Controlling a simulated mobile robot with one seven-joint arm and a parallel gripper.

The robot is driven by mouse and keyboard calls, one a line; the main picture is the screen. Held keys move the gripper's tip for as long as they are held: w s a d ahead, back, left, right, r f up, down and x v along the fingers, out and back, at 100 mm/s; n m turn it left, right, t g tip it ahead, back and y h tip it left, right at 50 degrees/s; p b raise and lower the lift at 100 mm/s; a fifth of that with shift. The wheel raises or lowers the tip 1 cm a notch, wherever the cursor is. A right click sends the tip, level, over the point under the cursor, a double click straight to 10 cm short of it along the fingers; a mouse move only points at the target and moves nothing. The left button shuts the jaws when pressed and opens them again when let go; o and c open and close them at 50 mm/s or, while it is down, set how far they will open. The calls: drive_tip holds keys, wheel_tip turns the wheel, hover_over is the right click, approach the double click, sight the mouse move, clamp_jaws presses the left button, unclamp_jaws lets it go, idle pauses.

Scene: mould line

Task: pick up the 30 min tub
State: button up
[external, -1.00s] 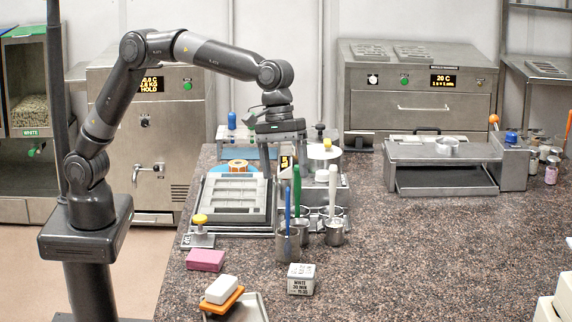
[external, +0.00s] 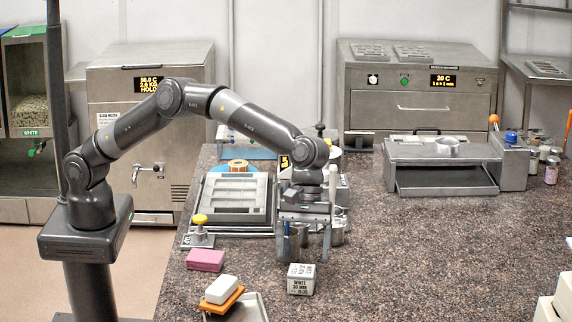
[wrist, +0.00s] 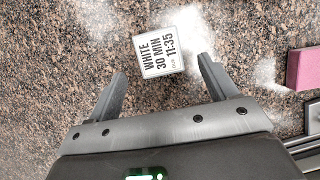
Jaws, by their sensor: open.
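The 30 min tub (external: 300,281) is a small pale block-shaped tub on the speckled counter, with a dark-lettered label. In the wrist view the tub (wrist: 161,45) shows its label "WHITE 30 MIN 11:35", and it sits just beyond the fingertips, roughly between their lines. My gripper (external: 304,257) is open and empty, with its fingers pointing down, above and behind the tub in the external view. In the wrist view the two fingers of my gripper (wrist: 163,70) are spread wider than the tub and do not touch it.
A pink block (external: 205,260) lies left of the tub. A white block (external: 221,289) rests on an orange one (external: 222,304) by a metal tray (external: 250,310). Metal cups with tools stand behind my gripper, partly hidden. The counter (external: 420,265) right of the tub is clear.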

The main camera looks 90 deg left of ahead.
sight(302, 268)
drive_tip(key=x, duration=0.5)
drive_tip(key=shift+d+f, duration=0.15)
drive_tip(key=shift+f, duration=0.05)
drive_tip(key=c, duration=1.1)
drive_tip(key=shift+r, duration=0.15)
